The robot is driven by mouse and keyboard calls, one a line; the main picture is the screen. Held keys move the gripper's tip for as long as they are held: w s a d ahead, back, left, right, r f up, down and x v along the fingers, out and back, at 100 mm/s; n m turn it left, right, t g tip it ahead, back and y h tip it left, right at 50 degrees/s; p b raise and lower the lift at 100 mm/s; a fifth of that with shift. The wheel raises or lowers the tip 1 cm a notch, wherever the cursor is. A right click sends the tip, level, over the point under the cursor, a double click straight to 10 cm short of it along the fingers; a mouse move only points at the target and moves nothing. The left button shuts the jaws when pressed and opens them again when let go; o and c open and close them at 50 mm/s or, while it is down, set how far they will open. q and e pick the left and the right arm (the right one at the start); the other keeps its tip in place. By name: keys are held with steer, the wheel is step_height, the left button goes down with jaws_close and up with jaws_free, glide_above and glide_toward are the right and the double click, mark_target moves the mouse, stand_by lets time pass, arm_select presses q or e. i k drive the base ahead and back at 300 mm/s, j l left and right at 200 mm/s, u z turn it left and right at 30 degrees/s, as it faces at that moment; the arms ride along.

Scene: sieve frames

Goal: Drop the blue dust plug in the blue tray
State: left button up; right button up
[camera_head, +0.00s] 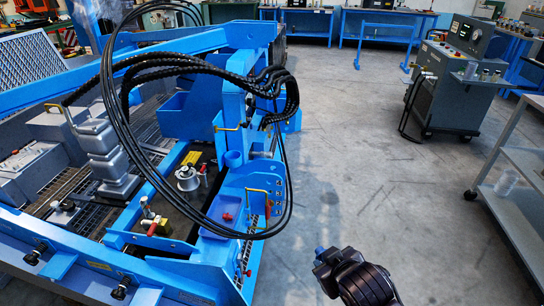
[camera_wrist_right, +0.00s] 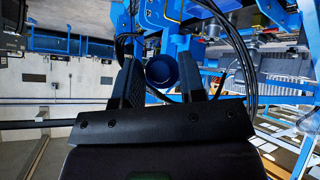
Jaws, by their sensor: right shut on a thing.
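The blue dust plug (camera_head: 320,250) is at the tip of my right gripper (camera_head: 325,259), in the lower middle of the head view. In the right wrist view the plug (camera_wrist_right: 161,72) is a round blue cap between the two dark fingers of the gripper (camera_wrist_right: 160,80), which is shut on it. The blue tray (camera_head: 213,207) looks like the shallow one on the blue frame, left of and beyond the gripper. A small red piece (camera_head: 227,216) lies in it. The plug is held over the floor side, apart from the tray. My left gripper is not in view.
Black hoses (camera_head: 125,85) loop over the blue machine frame and hang down around the tray area. A yellow handle (camera_head: 257,200) stands at the tray's right. Open grey floor (camera_head: 370,180) lies to the right.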

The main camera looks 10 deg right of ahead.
mark_target(233, 210)
steer(key=i+j+z, duration=0.1)
steer(key=j, duration=0.25)
steer(key=i+j+z, duration=0.1)
steer(key=j, duration=0.25)
steer(key=i+j, duration=0.3)
steer(key=i+j+z, duration=0.1)
steer(key=i+j, duration=0.2)
steer(key=j, duration=0.15)
